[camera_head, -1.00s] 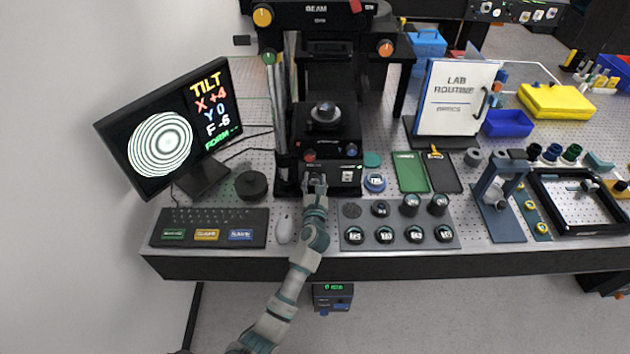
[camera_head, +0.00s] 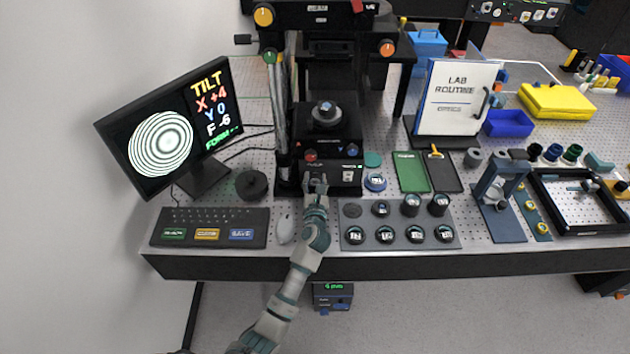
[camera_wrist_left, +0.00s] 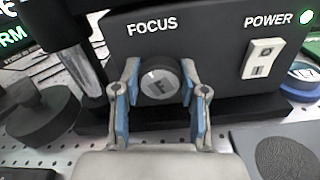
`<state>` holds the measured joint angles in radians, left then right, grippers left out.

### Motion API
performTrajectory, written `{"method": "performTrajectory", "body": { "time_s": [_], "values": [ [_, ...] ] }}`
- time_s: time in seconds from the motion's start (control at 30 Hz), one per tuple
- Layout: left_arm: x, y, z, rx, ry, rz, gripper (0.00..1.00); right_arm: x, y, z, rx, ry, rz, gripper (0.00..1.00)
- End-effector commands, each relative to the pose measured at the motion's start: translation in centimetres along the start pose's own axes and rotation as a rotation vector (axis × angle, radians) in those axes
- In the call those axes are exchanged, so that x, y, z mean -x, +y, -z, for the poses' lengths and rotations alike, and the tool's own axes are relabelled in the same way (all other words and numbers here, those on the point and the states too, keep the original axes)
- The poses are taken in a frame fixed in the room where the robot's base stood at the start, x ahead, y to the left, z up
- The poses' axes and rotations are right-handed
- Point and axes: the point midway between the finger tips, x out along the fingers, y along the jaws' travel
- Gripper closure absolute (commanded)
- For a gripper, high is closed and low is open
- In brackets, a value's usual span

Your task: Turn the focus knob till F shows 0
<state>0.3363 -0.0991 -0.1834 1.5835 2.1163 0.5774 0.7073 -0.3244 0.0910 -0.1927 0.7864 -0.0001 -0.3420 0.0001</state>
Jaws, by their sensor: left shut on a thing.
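The monitor (camera_head: 165,135) at the left reads X +4, Y 0, F -6, beside a bullseye of rings. My left gripper (camera_wrist_left: 160,100) is shut on the knob, one blue-padded finger at each side. In the head view my left gripper (camera_head: 315,186) hides most of the knob. My right gripper is not in view.
A power switch (camera_wrist_left: 263,58) and a lit green lamp sit right of the knob. A dark round puck (camera_head: 251,185) stands left of the instrument. A keyboard (camera_head: 210,226), a mouse (camera_head: 285,229) and a tray of round pieces (camera_head: 400,222) lie in front.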

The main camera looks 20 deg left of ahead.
Motion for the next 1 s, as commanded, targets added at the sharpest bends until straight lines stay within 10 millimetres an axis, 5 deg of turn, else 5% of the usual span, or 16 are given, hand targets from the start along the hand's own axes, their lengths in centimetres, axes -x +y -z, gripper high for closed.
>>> {"method": "performTrajectory", "body": {
  "time_s": [0.2, 0.23, 0.3, 0.7, 1.0],
  "values": [
    [0.0, 0.0, -0.7, 0.002, -0.013, 0.002, 0.93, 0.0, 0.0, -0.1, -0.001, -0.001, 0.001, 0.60],
    [0.0, 0.0, -0.7, 0.002, -0.013, 0.002, 0.50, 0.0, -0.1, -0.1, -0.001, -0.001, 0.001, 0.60],
    [0.0, 0.0, -0.6, 0.002, -0.012, 0.002, 0.33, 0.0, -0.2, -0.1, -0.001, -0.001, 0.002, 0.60],
    [0.5, -0.1, -0.1, 0.001, -0.004, 0.001, 0.32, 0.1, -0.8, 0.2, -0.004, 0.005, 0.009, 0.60],
    [6.5, -0.1, 0.0, 0.002, -0.002, 0.002, 0.32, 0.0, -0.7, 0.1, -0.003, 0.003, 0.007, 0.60]
  ]
}}
